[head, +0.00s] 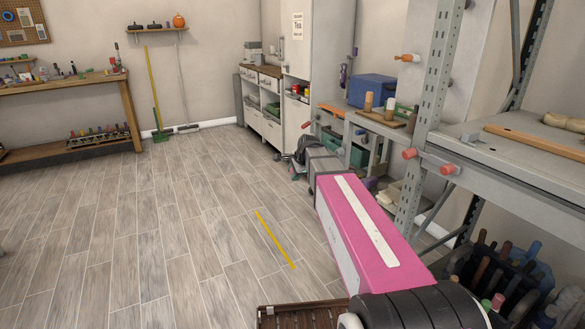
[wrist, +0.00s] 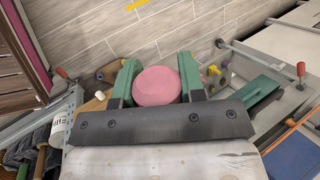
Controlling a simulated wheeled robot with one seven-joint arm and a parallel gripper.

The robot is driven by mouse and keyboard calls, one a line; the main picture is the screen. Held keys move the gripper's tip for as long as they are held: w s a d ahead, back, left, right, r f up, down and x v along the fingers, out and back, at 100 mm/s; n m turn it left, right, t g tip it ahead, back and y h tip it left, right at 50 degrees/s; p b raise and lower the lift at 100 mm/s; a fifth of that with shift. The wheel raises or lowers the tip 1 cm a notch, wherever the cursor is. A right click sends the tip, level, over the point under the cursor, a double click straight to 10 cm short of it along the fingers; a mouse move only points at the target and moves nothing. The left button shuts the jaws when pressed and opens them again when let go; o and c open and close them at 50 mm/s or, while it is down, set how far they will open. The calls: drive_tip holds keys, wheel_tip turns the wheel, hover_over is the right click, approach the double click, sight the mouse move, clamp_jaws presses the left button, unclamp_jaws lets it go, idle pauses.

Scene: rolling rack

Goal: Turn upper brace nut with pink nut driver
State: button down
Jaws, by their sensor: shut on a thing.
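In the wrist view my gripper (wrist: 159,78) is shut on the pink nut driver (wrist: 157,86). Its round pink end shows between the two green fingers; its shaft and tip are hidden. In the head view my pink arm reaches forward beside the rolling rack (head: 437,95). The gripper and driver are small and unclear there. The rack bears several orange-red-ended fittings, one on the upright (head: 409,153) and one higher up (head: 405,57). I cannot tell which is the upper brace nut, or whether the driver touches any nut.
A shelf with a blue box (head: 372,90) and a wooden board (head: 381,118) stands beyond the upright. A grey rack shelf (head: 520,160) is at right. Bottles and tools crowd the lower right. A slatted wooden piece (head: 300,314) lies at the bottom. The left floor is open.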

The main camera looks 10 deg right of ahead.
drive_tip(key=w, duration=0.1)
drive_tip(key=w+r+n+h, duration=0.1)
drive_tip(key=shift+w+a+r, duration=0.2)
drive_tip(key=shift+w+r, duration=0.1)
drive_tip(key=shift+s+r, duration=0.1)
drive_tip(key=shift+w+d, duration=0.4)
drive_tip(key=shift+d, duration=0.45)
drive_tip(key=shift+w+d, duration=0.35)
drive_tip(key=shift+d, duration=0.55)
drive_tip(key=shift+w+d, duration=0.4)
drive_tip(key=shift+d, duration=0.45)
drive_tip(key=shift+w+d, duration=0.3)
drive_tip(key=shift+d, duration=0.4)
drive_tip(key=shift+w+d, duration=0.25)
drive_tip(key=shift+d, duration=0.45)
drive_tip(key=c, duration=1.4)
unclamp_jaws()
clamp_jaws()
